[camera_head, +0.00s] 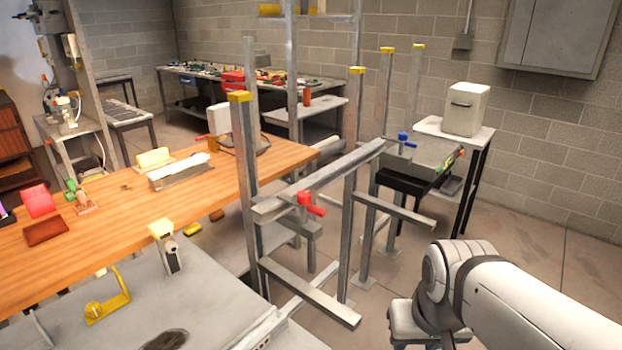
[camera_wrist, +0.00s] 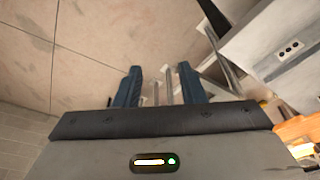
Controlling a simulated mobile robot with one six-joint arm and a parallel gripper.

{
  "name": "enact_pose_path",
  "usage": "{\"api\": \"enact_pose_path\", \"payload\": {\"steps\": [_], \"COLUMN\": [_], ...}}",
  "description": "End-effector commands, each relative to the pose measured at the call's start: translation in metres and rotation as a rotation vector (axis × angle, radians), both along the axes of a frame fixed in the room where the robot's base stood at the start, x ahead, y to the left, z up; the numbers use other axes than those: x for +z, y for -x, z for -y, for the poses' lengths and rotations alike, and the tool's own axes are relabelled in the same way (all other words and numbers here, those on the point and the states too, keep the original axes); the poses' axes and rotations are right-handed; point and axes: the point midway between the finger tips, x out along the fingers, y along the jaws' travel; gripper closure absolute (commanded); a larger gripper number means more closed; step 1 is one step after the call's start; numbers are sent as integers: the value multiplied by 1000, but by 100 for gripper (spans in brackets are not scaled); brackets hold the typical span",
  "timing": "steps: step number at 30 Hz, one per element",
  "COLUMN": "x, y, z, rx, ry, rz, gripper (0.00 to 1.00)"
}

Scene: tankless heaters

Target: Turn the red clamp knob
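The red clamp knob (camera_head: 304,198) with its small red handle sits on the grey metal rack (camera_head: 325,180), just below a long horizontal bar, near the middle of the head view. My arm shows at the lower right of that view, to the right of the knob, and my gripper is out of sight there. In the wrist view my gripper (camera_wrist: 160,84) has its two dark blue fingers spread apart with nothing between them. Thin metal bars show beyond the fingertips. I cannot make out the red knob in the wrist view.
A blue knob (camera_head: 404,138) sits farther back on the rack. Upright posts with yellow caps (camera_head: 239,97) and bars jutting forward surround the knob. A wooden bench (camera_head: 110,222) stands left, and a small table with a white box (camera_head: 466,108) stands behind. Floor at right is clear.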

Motion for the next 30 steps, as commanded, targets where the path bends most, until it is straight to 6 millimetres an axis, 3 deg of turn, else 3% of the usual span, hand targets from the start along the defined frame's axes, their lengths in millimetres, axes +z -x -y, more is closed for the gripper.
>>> {"api": "enact_pose_path", "payload": {"steps": [5,8,14,18,21,24,30], "x": [-3,-9,-10,4,19,33,51], "y": [-10,-40,-149,-220,-258,-279,-295], "z": [-1,-11,-44,-85,-114,-141,-169], "rx": [6,31,107,179,219,257,297], "ry": [2,5,-10,-64,-107,-162,-228], "rz": [30,121,487,780,978,1128,1286], "gripper": [51,46,46,46,46,46,46]}}
